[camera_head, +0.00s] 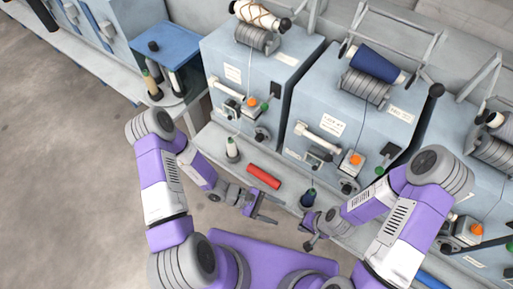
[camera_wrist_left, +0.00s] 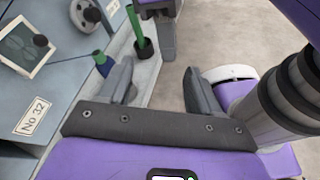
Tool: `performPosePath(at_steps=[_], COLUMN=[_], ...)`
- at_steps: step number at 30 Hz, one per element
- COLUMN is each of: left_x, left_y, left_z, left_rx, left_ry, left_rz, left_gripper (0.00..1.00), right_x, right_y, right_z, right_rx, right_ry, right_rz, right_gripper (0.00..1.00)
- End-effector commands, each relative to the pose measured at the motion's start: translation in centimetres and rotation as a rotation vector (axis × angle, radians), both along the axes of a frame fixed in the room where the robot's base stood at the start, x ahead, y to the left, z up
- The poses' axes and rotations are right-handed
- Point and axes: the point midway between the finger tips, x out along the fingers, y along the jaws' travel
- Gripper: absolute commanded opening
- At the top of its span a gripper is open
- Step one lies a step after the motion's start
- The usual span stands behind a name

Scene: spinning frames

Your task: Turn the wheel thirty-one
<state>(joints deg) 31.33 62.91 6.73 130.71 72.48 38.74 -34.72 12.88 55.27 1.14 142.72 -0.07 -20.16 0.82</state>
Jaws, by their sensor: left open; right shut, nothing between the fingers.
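Two blue-grey spinning machines stand before me, the left one (camera_head: 240,75) and the middle one (camera_head: 325,100). Each has a small dark wheel low on its front, on the left machine (camera_head: 262,134) and on the middle machine (camera_head: 349,186). Their number plates are too small to read in the head view; the left wrist view shows a plate (camera_wrist_left: 32,117) reading No 32. My left gripper (camera_head: 270,212) is open and empty in front of the shelf, apart from both wheels. Its spread fingers also show in the left wrist view (camera_wrist_left: 157,80). My right gripper (camera_head: 308,240) is shut and empty near the shelf edge, below the middle machine.
A red cylinder (camera_head: 263,176) lies on the shelf between a white bobbin (camera_head: 232,148) and a dark blue bobbin (camera_head: 308,197). A blue stand (camera_head: 165,45) with bobbins is at the left. Another machine (camera_head: 450,140) stands at the right. Open floor (camera_head: 60,150) is at left.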

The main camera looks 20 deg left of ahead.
Motion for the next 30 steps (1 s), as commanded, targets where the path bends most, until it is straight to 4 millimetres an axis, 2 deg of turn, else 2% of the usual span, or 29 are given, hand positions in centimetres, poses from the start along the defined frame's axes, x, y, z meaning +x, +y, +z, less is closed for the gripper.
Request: performPosePath(at_steps=[1,3,5,6,9,13,15,17,20,30], left_x=[2.9,7.1,10.5,12.5,16.3,18.8,19.4,19.8,20.8,25.6], left_y=[0.3,1.6,3.5,5.1,9.3,13.7,15.2,15.8,15.9,14.0], left_z=[-1.0,-1.1,-1.4,-1.7,-2.5,-3.3,-3.5,-3.6,-3.6,-3.6], left_rx=[-0.075,-0.162,-0.216,-0.24,-0.264,-0.257,-0.248,-0.243,-0.24,-0.241], left_ry=[-0.006,-0.038,-0.079,-0.111,-0.191,-0.274,-0.299,-0.314,-0.321,-0.318], left_rz=[0.143,0.347,0.52,0.631,0.873,1.086,1.152,1.182,1.197,1.192], left_gripper=[0.63,0.63,0.63,0.63,0.63,0.63,0.63,0.63,0.63,0.63], right_x=[0.0,0.0,0.0,0.0,0.0,0.0,0.0,0.0,0.0,0.0], right_y=[0.0,0.0,0.0,0.0,0.0,0.0,0.0,0.0,0.0,0.0], right_z=[-1.7,-2.9,-3.8,-4.4,-5.4,-6.2,-6.4,-6.6,-6.9,-8.4], right_rx=[0.0,0.0,0.0,0.0,0.0,0.0,0.0,0.0,0.0,0.0], right_ry=[0.0,0.0,0.0,0.0,-0.001,-0.001,-0.001,-0.001,-0.001,-0.001], right_rz=[0.0,0.0,0.0,0.0,0.0,0.0,0.0,0.0,0.0,0.0], right_gripper=[0.0,0.0,0.0,0.0,0.0,0.0,0.0,0.0,0.0,0.0])
